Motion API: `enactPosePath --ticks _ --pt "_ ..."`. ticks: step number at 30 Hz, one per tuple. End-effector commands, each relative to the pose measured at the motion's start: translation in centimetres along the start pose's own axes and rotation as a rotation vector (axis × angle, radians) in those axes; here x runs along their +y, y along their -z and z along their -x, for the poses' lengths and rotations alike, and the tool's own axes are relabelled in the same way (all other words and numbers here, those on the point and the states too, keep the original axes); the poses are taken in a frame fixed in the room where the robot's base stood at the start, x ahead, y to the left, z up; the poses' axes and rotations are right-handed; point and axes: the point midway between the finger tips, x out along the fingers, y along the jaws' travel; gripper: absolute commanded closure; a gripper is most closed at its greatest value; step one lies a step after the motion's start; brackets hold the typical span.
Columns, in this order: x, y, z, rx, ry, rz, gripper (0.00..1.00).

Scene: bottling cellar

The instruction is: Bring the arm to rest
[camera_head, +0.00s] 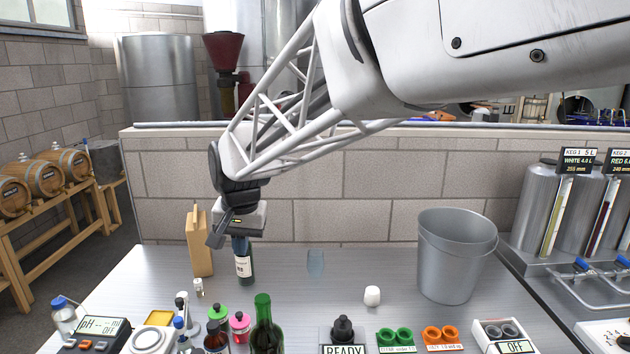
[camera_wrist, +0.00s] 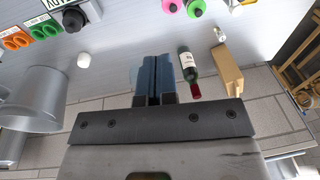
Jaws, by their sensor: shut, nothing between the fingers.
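My gripper (camera_head: 240,246) is at the end of my arm, left of centre in the head camera view, pointing down above the steel table (camera_head: 340,285). In the wrist view its two blue fingers (camera_wrist: 153,78) are side by side, shut and empty. In the head view a labelled wine bottle (camera_head: 244,270) shows below the fingers, its upper part hidden by them. In the wrist view the bottle (camera_wrist: 189,74) is beside the fingers and apart from them.
A tan box (camera_head: 200,245) stands left of the bottle, a clear glass (camera_head: 315,263) right of it. The block wall (camera_head: 340,215) is behind. The table's middle is mostly clear.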

Motion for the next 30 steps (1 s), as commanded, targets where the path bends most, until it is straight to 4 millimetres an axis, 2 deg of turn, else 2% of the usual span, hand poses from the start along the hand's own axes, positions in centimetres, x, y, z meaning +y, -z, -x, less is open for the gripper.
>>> enactPosePath --ticks 1,3,15,21,30 --pt "1.9 -0.4 0.5 0.006 -0.001 -0.005 1.00" --pt "4.2 -1.1 1.1 0.013 -0.004 -0.005 1.00" --pt "16.0 -6.6 3.2 0.049 -0.026 -0.005 1.00" --pt "21.1 -10.1 3.5 0.065 -0.040 -0.005 1.00" --pt "27.5 -16.2 3.4 0.088 -0.065 -0.004 1.00"
